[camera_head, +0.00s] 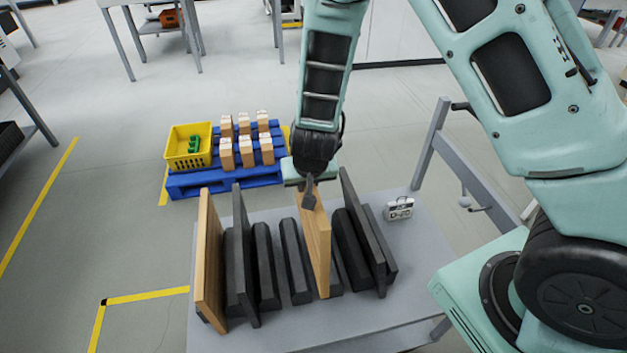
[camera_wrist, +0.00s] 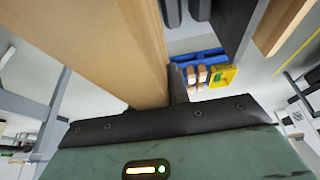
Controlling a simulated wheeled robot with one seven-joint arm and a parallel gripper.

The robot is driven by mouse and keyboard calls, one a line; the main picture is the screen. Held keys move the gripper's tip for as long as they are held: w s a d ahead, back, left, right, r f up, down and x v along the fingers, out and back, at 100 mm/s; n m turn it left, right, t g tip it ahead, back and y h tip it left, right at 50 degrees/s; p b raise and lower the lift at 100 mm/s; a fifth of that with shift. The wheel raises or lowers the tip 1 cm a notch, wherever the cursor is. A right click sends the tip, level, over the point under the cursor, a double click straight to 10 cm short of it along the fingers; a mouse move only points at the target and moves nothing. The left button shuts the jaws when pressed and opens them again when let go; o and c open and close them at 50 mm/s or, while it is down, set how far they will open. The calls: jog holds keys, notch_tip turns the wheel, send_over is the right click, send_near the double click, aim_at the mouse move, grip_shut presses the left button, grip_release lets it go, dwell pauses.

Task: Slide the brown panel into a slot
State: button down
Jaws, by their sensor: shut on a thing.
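My gripper (camera_head: 308,192) is shut on the top edge of a brown panel (camera_head: 318,250) and holds it upright over the grey table. The panel's lower part is between black divider blocks near the middle of the rack; I cannot tell whether its bottom edge touches the base. In the wrist view the held panel (camera_wrist: 105,45) fills the upper left, against the gripper. A second brown panel (camera_head: 208,260) stands at the rack's left end and also shows in the wrist view (camera_wrist: 283,25). Black blocks (camera_head: 295,262) form the slots.
Dark panels stand in the rack at left (camera_head: 242,255) and right (camera_head: 362,230). A small labelled box (camera_head: 399,209) sits on the table (camera_head: 415,255) at right. Behind is a blue pallet (camera_head: 225,181) with a yellow crate (camera_head: 188,147) and several brown boxes (camera_head: 246,152).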

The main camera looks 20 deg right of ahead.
jog(key=shift+f+b, duration=5.6)
jog(key=shift+b, duration=0.4)
jog(key=shift+f+b, duration=0.8)
jog(key=shift+f, duration=0.45)
jog(key=c, duration=1.4)
grip_release()
jog(key=shift+o, duration=0.8)
jog(key=shift+f, duration=0.1)
